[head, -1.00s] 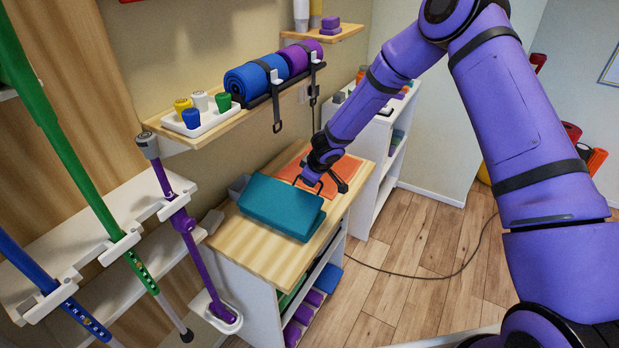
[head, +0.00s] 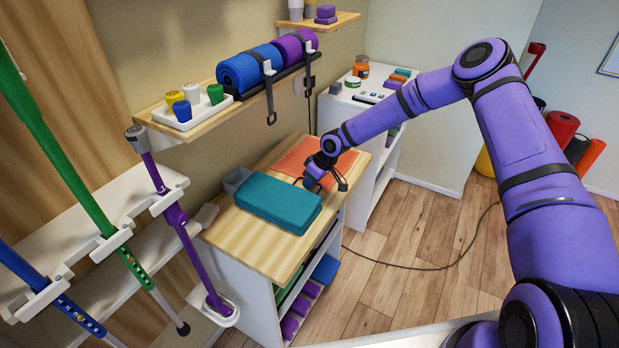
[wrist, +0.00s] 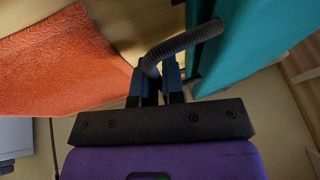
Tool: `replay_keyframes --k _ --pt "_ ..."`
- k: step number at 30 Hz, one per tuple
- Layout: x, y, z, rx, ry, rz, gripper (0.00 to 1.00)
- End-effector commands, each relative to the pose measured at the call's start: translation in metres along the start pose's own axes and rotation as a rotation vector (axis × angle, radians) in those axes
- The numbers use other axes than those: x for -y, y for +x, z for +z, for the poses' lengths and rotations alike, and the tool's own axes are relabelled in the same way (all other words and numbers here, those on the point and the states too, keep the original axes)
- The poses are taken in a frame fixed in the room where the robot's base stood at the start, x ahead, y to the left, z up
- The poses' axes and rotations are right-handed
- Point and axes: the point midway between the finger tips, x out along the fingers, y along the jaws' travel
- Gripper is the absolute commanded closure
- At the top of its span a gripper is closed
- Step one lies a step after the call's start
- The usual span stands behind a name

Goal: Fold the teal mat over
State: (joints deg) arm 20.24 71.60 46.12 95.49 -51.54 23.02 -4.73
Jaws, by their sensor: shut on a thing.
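The teal mat (head: 278,200) lies on the wooden cabinet top as a compact, layered block in the head view. It fills the right of the wrist view (wrist: 235,45). A dark ribbed, curved handle (wrist: 185,43) runs from beside the mat to my gripper. My gripper (head: 316,183) is low at the mat's right end in the head view. In the wrist view its fingers (wrist: 158,82) are shut on the handle.
An orange textured mat (head: 303,157) lies behind the teal mat. A small grey bin (head: 236,181) stands at its back left. The wooden top (head: 245,237) is bare in front. A wall shelf (head: 205,118) with rolled mats and a cup tray overhangs behind.

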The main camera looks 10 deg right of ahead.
Motion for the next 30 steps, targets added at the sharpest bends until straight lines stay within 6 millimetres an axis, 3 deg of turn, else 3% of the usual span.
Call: replay_keyframes --k 12,26,27,30 --pt "-0.008 0.017 0.007 0.000 -0.006 0.012 1.00" --pt "-0.009 0.018 0.009 0.000 -0.006 0.012 1.00" --pt "-0.009 0.018 0.009 0.000 -0.006 0.012 0.84" --pt "-0.008 0.019 0.009 0.000 -0.005 0.011 0.83"
